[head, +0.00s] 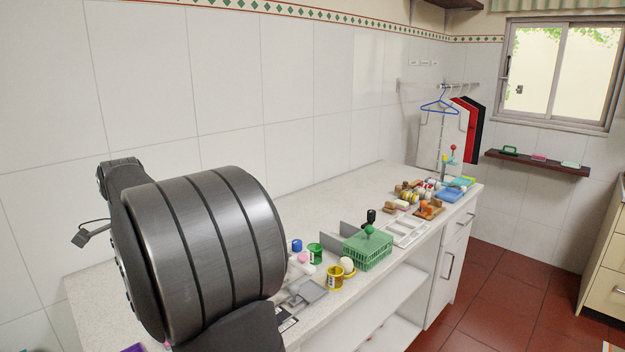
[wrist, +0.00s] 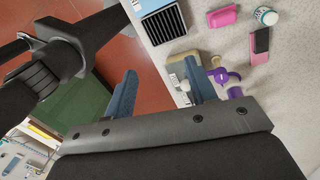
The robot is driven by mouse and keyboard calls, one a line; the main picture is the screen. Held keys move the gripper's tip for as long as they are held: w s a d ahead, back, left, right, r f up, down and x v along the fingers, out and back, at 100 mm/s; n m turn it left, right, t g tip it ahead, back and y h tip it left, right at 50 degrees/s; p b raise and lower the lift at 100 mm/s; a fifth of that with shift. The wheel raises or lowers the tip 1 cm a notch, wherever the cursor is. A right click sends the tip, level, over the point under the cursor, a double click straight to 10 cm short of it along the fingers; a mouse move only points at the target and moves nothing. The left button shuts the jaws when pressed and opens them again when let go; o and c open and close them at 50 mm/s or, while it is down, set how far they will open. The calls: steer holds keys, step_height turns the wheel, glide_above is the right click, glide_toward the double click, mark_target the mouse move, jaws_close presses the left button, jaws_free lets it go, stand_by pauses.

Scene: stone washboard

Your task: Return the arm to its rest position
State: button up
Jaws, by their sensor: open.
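My gripper (wrist: 160,68) shows in the wrist view with its two blue-grey fingers spread apart. Nothing is between them. The right finger overlaps the counter's edge, close to a purple item (wrist: 222,76) and a small white item (wrist: 178,82); I cannot tell whether it touches them. The left finger is over the red floor. In the head view my arm (head: 205,250) fills the left foreground, raised in front of the white counter (head: 340,190). My gripper is not visible there. My arm hides the counter's near left part.
The counter carries a green basket (head: 368,250), a white tray (head: 407,231), blue trays (head: 450,194) and small jars. A dark slotted box (wrist: 160,20), pink block (wrist: 222,16) and white-lidded jar (wrist: 266,16) show in the wrist view. The red floor (head: 500,285) is open at right.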

steer(key=shift+s+d+f+n+t+y, duration=0.3)
steer(key=shift+s+d+f+n+t, duration=0.2)
steer(key=shift+s+d, duration=0.15)
steer(key=shift+s+d+f+n+t+y, duration=0.3)
steer(key=shift+s+d+f+n+t, duration=0.1)
steer(key=shift+s+d+n, duration=0.15)
step_height(320, 180, down, 8)
steer(key=w+a+m+g+h, duration=0.1)
steer(key=m+g, duration=0.1)
steer(key=shift+a, duration=0.3)
stand_by(0.4)
steer(key=shift+r, duration=0.15)
